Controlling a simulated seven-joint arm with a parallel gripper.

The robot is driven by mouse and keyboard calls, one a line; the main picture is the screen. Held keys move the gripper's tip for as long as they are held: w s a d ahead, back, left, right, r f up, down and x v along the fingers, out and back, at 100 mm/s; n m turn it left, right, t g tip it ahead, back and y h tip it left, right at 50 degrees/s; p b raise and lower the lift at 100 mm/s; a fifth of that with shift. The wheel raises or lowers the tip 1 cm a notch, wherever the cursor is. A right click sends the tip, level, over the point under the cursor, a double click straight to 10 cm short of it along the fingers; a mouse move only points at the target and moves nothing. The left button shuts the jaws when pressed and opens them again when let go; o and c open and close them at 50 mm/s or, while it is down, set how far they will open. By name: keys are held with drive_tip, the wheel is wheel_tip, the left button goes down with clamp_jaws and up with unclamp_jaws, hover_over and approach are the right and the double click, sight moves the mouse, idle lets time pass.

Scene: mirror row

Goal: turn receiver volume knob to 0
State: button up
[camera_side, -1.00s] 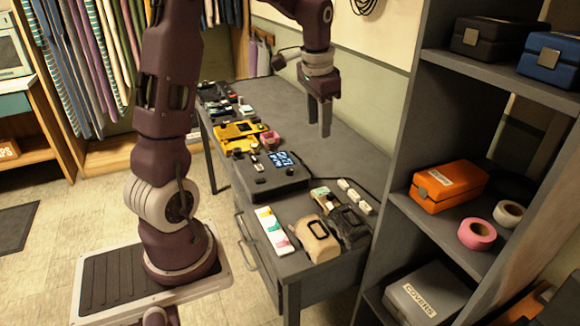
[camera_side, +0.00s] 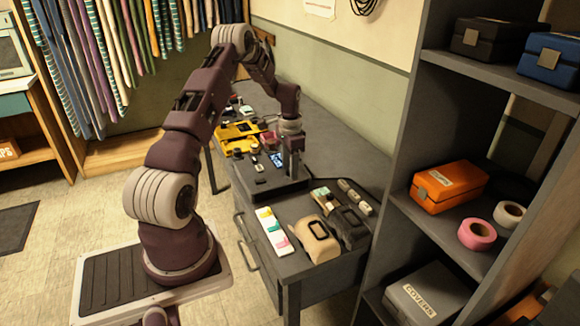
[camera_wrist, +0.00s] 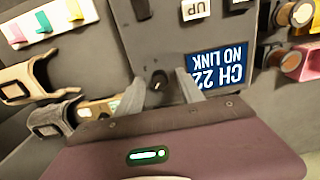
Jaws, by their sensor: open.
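The receiver (camera_side: 268,187) is a dark box on the workbench with a blue screen (camera_side: 277,159). In the wrist view the screen (camera_wrist: 218,66) reads "CH 22 NO LINK" upside down. A small black knob (camera_wrist: 158,78) stands on the receiver's face beside the screen. It looks like the volume knob, but I see no label or scale to read its setting. My gripper (camera_wrist: 159,85) is open, with one finger on each side of the knob. I cannot tell whether the fingers touch it.
A white strip with coloured tabs (camera_side: 272,232), a beige case (camera_side: 317,240) and a dark case (camera_side: 350,228) lie in front of the receiver. A yellow unit (camera_side: 240,131) lies behind it. A grey shelf (camera_side: 440,230) stands to the right.

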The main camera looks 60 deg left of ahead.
clamp_jaws()
drive_tip(key=shift+n, duration=0.3)
drive_tip(key=n, duration=0.4)
drive_tip(key=shift+r, duration=0.1)
drive_tip(key=shift+n, duration=2.1)
unclamp_jaws()
